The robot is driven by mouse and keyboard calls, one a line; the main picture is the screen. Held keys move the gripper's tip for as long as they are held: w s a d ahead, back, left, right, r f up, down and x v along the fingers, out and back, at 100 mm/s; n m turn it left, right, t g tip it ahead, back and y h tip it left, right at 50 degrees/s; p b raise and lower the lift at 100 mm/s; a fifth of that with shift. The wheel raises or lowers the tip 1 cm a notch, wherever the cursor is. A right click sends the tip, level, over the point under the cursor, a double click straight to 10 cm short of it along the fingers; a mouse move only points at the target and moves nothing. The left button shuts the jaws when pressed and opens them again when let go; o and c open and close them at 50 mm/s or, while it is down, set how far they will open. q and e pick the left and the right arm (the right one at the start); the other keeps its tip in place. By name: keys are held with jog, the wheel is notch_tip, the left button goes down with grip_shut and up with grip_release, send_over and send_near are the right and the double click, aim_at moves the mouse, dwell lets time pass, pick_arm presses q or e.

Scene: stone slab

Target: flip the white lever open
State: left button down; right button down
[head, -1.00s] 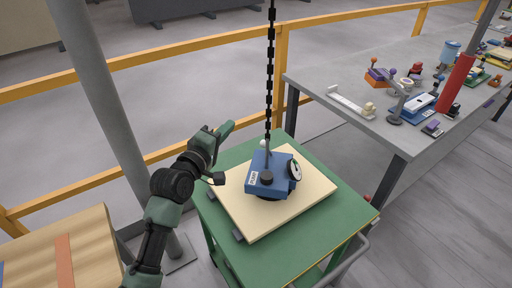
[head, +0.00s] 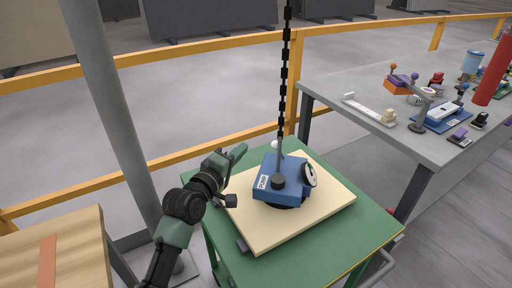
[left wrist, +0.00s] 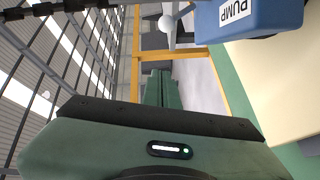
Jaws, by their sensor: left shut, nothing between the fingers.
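A blue pump box (head: 284,190) with a white label, a black knob and a round white dial sits on a cream slab. A grey lever with a white ball end (head: 275,146) stands up at its back, beside the black chain. In the left wrist view the lever's white end (left wrist: 167,23) shows at the top, next to the pump's label (left wrist: 236,9). My left gripper (head: 239,152) is shut and empty, left of the lever and apart from it. Its closed green fingers (left wrist: 161,88) show below the lever in the wrist view. My right gripper is out of view.
The cream slab (head: 322,212) lies on a green cart (head: 362,238). A black chain (head: 284,75) hangs down behind the pump. A grey post (head: 112,110) stands at left, a yellow rail (head: 200,42) runs behind, and a cluttered grey bench (head: 395,145) stands at right.

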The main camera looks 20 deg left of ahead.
pick_arm(q)
jog(key=x, duration=1)
jog(key=s+d, duration=0.1)
jog(key=d, duration=0.1)
jog(key=s+d+p, duration=0.1)
jog(key=shift+s+f, duration=0.25)
jog(key=shift+s, duration=0.1)
jog(key=shift+d+f, duration=0.1)
jog(key=shift+f, duration=0.05)
